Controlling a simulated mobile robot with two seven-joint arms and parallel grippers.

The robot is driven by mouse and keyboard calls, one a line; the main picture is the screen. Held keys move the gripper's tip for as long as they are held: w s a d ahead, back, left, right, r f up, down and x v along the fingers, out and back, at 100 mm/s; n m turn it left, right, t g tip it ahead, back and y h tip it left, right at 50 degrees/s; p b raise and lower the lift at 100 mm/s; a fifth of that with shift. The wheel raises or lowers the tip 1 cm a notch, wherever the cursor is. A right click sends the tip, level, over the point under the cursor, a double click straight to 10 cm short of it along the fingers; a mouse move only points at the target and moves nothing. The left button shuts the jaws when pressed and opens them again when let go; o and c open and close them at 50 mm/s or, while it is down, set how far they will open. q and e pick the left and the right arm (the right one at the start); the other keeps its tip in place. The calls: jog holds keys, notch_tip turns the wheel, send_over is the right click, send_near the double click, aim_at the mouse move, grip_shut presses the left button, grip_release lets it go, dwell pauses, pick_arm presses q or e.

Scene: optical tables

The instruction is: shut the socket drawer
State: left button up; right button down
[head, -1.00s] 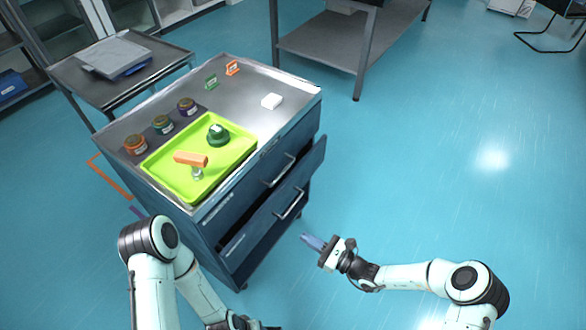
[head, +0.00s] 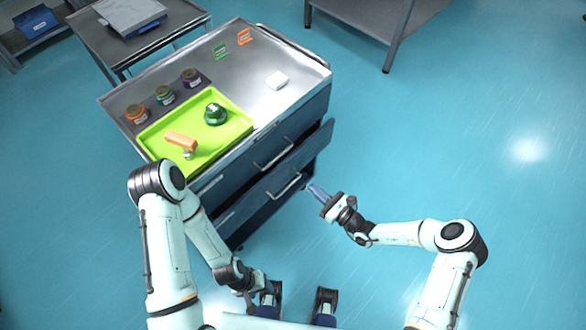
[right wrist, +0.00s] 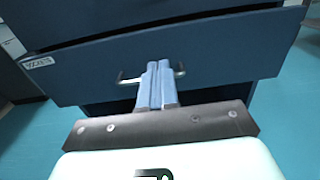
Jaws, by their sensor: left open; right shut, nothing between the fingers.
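The blue drawer cabinet (head: 318,104) stands at the centre of the head view. One lower drawer (head: 318,143) is pulled out, with a dark gap above its front and a bar handle (head: 284,187). Its front also fills much of the right wrist view (right wrist: 215,55), with a small label at left that I cannot read. My right gripper (head: 318,192) is shut and empty, pointing at this front. In the right wrist view its fingers (right wrist: 158,85) overlap the handle's middle; I cannot tell whether they touch. My left gripper (head: 257,285) is open, low, away from the cabinet and partly hidden.
A lime tray (head: 235,133) on the cabinet top holds an orange-handled tool (head: 181,141) and a green round item (head: 215,114). A grey table (head: 385,15) is behind. Floor at right is clear.

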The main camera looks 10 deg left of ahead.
aim_at(286, 164)
jog(key=x, duration=1.1)
jog(key=b+x, duration=0.3)
jog(key=x, duration=0.1)
jog(key=shift+w+a+f, duration=0.1)
jog(key=shift+a+f, duration=0.05)
jog(key=shift+f, duration=0.05)
jog(key=shift+r, duration=0.3)
jog(key=shift+w, duration=0.1)
jog(key=shift+a+r, duration=0.1)
